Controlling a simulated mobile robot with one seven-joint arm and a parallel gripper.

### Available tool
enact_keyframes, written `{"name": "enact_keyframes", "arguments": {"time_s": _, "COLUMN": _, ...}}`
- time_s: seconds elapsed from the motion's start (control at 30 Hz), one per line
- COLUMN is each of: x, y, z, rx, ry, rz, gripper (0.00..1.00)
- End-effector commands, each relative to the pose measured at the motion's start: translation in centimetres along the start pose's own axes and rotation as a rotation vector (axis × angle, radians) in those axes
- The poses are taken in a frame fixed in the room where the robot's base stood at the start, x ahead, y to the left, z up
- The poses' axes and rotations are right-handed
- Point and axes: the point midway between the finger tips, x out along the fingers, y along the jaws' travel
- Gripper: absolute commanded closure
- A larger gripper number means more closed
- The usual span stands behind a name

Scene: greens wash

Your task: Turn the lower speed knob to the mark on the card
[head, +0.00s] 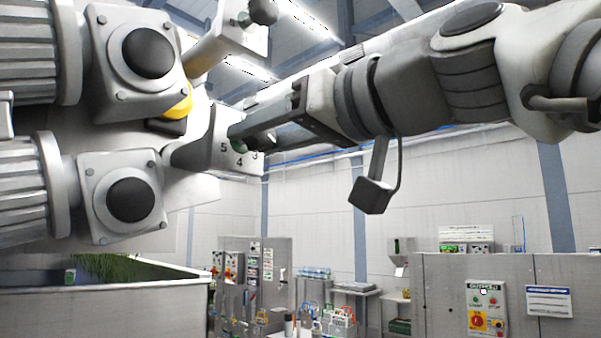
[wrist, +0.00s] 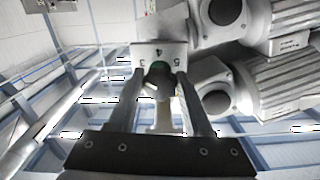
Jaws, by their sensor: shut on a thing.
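The lower speed knob (wrist: 156,84) is a grey knob with a green part, on a pale dial plate (head: 218,155) numbered 3, 4 and 5. The plate also shows in the wrist view (wrist: 146,49), where the green part faces the 4. My gripper (head: 243,133) is at this plate, beside the lower motor drive (head: 125,197). In the wrist view my gripper (wrist: 160,76) has one finger on each side of the knob and is shut on it. The fingers hide part of the knob. I cannot tell which sheet is the card.
The upper drive (head: 140,60) has a plate and dark knob (head: 262,12) above my gripper. A trough with greens (head: 105,268) stands below left. Grey cabinets with control panels (head: 487,308) and sheets (head: 549,301) stand behind. Open room lies right of the drives.

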Motion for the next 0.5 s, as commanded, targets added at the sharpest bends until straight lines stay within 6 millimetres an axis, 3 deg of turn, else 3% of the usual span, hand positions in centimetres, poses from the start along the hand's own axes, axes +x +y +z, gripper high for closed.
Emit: {"name": "enact_keyframes", "arguments": {"time_s": 0.5, "x": -0.01, "y": -0.11, "z": -0.02, "rx": 0.397, "ry": -0.001, "rz": 0.001, "gripper": 1.00}}
